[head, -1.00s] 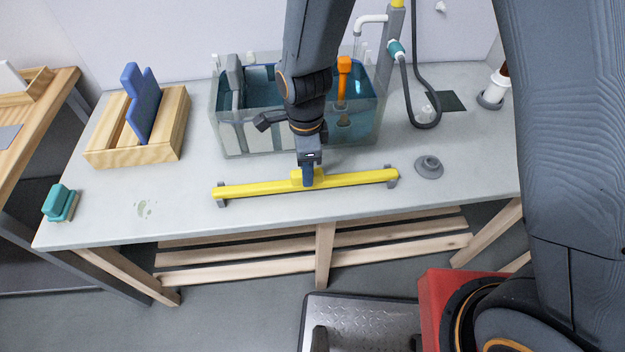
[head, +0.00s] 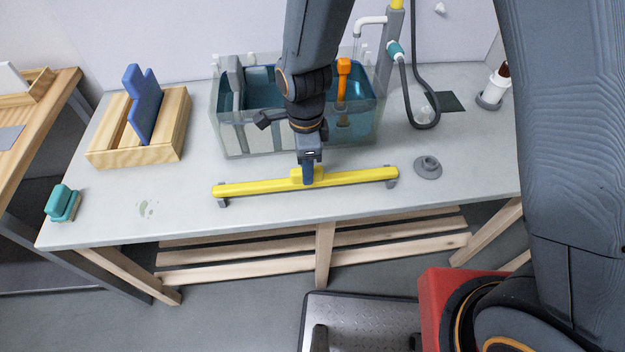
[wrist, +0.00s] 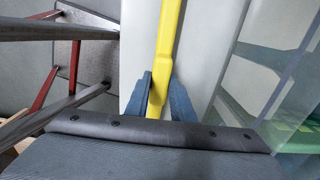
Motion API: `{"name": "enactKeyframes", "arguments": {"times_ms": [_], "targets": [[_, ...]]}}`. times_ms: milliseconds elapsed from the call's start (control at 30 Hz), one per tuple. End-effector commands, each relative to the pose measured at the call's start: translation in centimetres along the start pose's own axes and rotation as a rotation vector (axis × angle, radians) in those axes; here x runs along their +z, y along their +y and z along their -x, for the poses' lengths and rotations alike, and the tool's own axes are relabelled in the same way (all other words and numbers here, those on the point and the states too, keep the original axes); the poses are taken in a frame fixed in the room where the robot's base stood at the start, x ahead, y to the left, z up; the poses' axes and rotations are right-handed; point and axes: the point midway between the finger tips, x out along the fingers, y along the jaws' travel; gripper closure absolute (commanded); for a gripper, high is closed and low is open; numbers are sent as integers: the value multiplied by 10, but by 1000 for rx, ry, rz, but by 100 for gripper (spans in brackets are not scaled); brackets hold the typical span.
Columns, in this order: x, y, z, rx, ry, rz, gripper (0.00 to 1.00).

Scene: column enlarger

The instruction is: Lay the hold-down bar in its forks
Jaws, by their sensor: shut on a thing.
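The hold-down bar (head: 350,178) is a long yellow bar, lying lengthwise along the front of the bench. My gripper (head: 308,178) is shut on the raised middle block of the bar. In the wrist view the yellow bar (wrist: 166,45) runs between the two blue fingers (wrist: 158,95). A small grey support (head: 222,202) stands at the bar's left end and another (head: 391,183) at its right end. The bar looks at or slightly above them; the exact gap is hard to tell. I cannot tell which parts are the forks.
A clear-walled tank (head: 235,140) with bluish liquid stands right behind the bar, an orange-handled tool (head: 343,68) in it. A wooden rack (head: 178,130) with a blue board is at left. A grey round knob (head: 428,167) lies right of the bar. The front-left bench (head: 110,205) is mostly clear.

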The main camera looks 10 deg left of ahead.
Motion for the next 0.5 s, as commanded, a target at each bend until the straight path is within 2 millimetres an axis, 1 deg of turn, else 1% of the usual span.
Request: {"name": "enactKeyframes", "arguments": {"times_ms": [500], "targets": [[0,0,25,-1,-1,0,100]]}}
